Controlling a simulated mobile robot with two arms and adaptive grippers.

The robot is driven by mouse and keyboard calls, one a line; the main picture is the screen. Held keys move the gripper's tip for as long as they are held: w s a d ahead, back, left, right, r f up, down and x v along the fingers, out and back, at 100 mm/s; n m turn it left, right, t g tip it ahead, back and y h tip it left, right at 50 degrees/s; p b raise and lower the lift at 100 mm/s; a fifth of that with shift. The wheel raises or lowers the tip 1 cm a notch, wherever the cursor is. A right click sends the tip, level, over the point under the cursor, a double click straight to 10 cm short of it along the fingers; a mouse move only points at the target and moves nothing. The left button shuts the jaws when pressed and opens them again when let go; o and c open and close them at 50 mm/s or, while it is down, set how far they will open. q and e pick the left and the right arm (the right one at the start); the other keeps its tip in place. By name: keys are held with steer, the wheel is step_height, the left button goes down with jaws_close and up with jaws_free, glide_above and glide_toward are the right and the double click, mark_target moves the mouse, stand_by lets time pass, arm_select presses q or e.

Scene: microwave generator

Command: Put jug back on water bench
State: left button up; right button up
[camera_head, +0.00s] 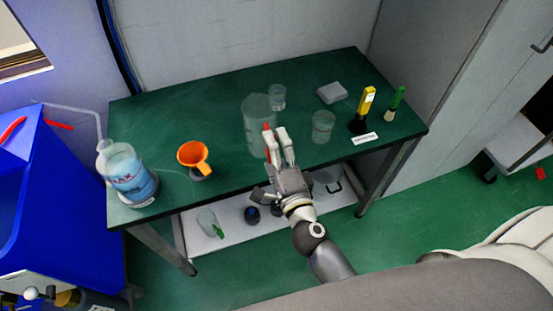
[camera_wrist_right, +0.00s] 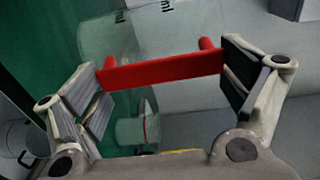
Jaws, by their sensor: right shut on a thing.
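The jug (camera_head: 257,120) is a clear vessel with a red handle. It shows over the middle of the green bench (camera_head: 225,135); I cannot tell whether its base touches the top. My right gripper (camera_head: 279,148) comes from the front and is shut on the red handle. In the right wrist view the handle (camera_wrist_right: 160,70) spans between the two fingers of the gripper (camera_wrist_right: 162,85), with the clear jug wall (camera_wrist_right: 105,38) behind it. My left gripper is not in view.
A water container (camera_head: 132,178) and an orange funnel (camera_head: 193,156) stand at the bench's left. Clear beakers (camera_head: 323,126) (camera_head: 278,97) stand near the jug. A grey box (camera_head: 332,93), a yellow tool (camera_head: 367,100) and a green-handled tool (camera_head: 397,98) are at the right. A lower shelf (camera_head: 232,237) holds glassware.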

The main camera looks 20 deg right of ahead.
steer(key=shift+w+d+f, duration=0.15)
steer(key=shift+d+f, duration=0.05)
steer(key=shift+f, duration=0.2)
step_height(320, 180, down, 3)
steer(key=b, duration=0.3)
steer(key=shift+w+f, duration=0.1)
steer(key=shift+d, duration=0.1)
steer(key=o, duration=1.3)
steer(key=shift+c, duration=0.2)
